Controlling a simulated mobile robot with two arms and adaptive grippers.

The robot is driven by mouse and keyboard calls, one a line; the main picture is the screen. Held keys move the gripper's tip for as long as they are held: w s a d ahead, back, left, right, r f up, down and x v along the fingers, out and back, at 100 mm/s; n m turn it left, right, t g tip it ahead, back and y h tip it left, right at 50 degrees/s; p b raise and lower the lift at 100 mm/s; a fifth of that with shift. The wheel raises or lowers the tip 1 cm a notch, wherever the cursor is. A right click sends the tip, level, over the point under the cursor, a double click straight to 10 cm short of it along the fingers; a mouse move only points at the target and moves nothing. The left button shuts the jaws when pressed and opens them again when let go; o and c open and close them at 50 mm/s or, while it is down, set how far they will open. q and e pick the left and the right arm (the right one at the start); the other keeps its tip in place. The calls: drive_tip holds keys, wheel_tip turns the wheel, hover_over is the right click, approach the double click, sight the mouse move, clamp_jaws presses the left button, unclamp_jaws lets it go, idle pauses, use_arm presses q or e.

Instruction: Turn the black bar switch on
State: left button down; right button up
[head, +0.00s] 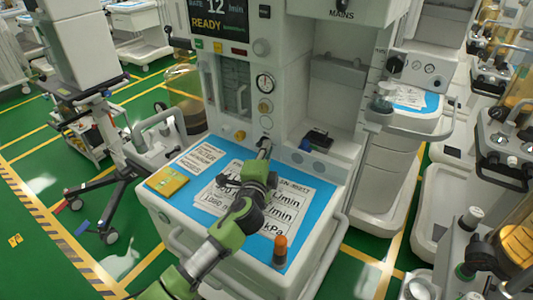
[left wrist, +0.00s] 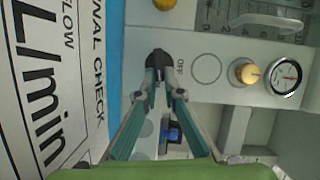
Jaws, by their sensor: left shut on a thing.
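The black bar switch (left wrist: 157,59) sits on the pale front panel of the machine, with an "OFF" label beside it in the left wrist view. In the head view the switch (head: 264,142) is small and partly hidden at my fingertips. My left gripper (left wrist: 157,78) is shut on the switch, one finger on each side of it. In the head view my left gripper (head: 264,153) reaches over the worktop to the panel. The exact angle of the bar is hard to tell. My right gripper is not in view.
A dark object (head: 318,139) lies right of the switch. A round gauge (head: 265,83) and a yellow knob (head: 240,135) are on the panel nearby.

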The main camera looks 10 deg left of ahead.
use_arm(q)
drive_tip(key=shift+f, duration=0.1)
idle(0.3)
drive_tip(key=c, duration=2.2)
unclamp_jaws()
drive_tip(key=shift+o, duration=0.2)
drive_tip(key=s, duration=1.2)
drive_tip(key=shift+r, duration=0.25)
